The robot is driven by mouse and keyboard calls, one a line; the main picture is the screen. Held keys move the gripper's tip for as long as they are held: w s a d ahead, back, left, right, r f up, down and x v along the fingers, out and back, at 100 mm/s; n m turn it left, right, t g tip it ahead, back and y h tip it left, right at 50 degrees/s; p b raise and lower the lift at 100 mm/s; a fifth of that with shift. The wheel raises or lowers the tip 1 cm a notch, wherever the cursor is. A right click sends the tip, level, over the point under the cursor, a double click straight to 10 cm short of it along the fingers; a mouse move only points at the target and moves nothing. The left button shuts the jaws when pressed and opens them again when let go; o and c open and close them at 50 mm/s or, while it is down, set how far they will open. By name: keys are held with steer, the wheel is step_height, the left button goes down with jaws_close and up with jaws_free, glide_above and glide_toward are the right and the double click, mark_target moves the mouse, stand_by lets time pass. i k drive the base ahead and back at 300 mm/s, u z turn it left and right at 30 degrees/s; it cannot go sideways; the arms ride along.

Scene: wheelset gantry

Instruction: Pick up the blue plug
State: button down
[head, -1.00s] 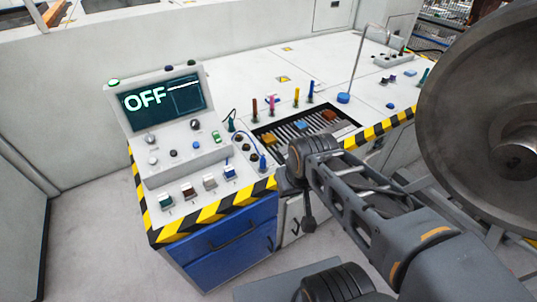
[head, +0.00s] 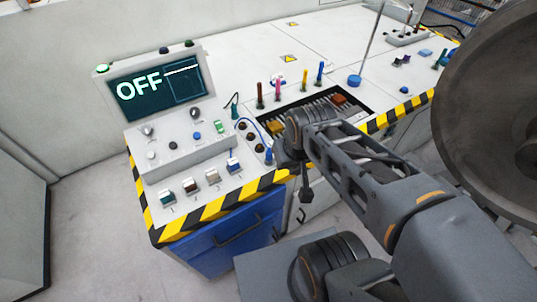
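A blue plug (head: 268,154) with a thin blue cable stands at the right end of the control panel, beside dark round sockets (head: 254,148). The cable curves up and left from it. My gripper (head: 305,193) looks small and dark below my wrist, to the right of and lower in the picture than the plug, beyond the striped edge. It appears apart from the plug. Its fingers are too small and dark to tell whether they are open or shut.
A console screen (head: 160,88) reads OFF. Coloured switches (head: 190,187) line the panel's front. A slotted tray (head: 352,112) lies behind my wrist, with several upright coloured handles (head: 277,88) behind it. A blue drawer cabinet (head: 225,245) is below. A large metal wheel (head: 490,110) stands at right.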

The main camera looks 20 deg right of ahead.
mark_target(270, 156)
steer(key=k, duration=0.5)
steer(key=z, duration=2.3)
steer(key=i, duration=1.3)
steer(key=u, duration=3.75)
steer(key=i, duration=0.5)
steer(key=u, duration=0.05)
